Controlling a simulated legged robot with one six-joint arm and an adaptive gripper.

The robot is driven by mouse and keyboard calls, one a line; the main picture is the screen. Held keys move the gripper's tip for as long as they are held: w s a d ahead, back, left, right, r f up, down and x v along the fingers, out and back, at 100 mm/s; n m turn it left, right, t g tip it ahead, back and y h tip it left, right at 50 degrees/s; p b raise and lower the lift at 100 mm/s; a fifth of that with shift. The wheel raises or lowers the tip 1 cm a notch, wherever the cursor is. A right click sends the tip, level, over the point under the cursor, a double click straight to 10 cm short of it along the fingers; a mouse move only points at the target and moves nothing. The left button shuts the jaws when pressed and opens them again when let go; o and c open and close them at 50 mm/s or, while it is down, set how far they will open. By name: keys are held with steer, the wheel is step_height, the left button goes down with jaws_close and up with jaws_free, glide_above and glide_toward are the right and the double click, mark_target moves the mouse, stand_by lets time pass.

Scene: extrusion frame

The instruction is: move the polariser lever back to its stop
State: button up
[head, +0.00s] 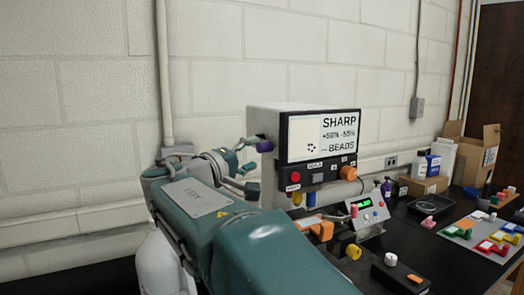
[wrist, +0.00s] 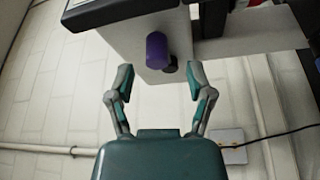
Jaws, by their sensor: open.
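A purple cylindrical grip (wrist: 156,50) sticks out from the side of the pale box-shaped instrument, with a small dark round knob (wrist: 170,65) beside it; no readable label marks either as the polariser lever. In the head view a purple end (head: 264,146) shows at the instrument's left side, close to a fingertip. My gripper (wrist: 160,78) is open, its two fingers apart on either side of the purple grip and a little short of it. It also shows in the head view (head: 246,163), left of the instrument. I see no contact. The lever's stop cannot be made out.
The instrument's front screen (head: 325,136) reads "SHARP" and "BEADS", above red and orange knobs. A small box with a green display (head: 368,212) and coloured blocks (head: 492,246) stand on the dark bench to the right. A pale wall and pipe (head: 163,75) are behind.

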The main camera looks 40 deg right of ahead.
steer(key=s+a, duration=0.1)
steer(key=a, duration=0.6)
steer(key=shift+a+f, duration=0.2)
steer(key=shift+f, duration=0.15)
steer(key=s+a+f+n+t+y, duration=0.1)
steer(key=s+f+y, duration=0.3)
steer(key=f, duration=0.4)
steer(key=s+a+f+n+y, duration=0.1)
steer(key=s+f+y, duration=0.35)
steer(key=f, duration=0.35)
steer(key=s+a+f+t+y, duration=0.1)
steer(key=s+a+f+y, duration=0.2)
steer(key=a+f+y, duration=0.2)
steer(key=s+a+f+m+t+y, duration=0.1)
steer(key=s+a+f+y, duration=0.3)
steer(key=a+f, duration=0.3)
steer(key=shift+a+y, duration=0.5)
steer(key=shift+y, duration=0.15)
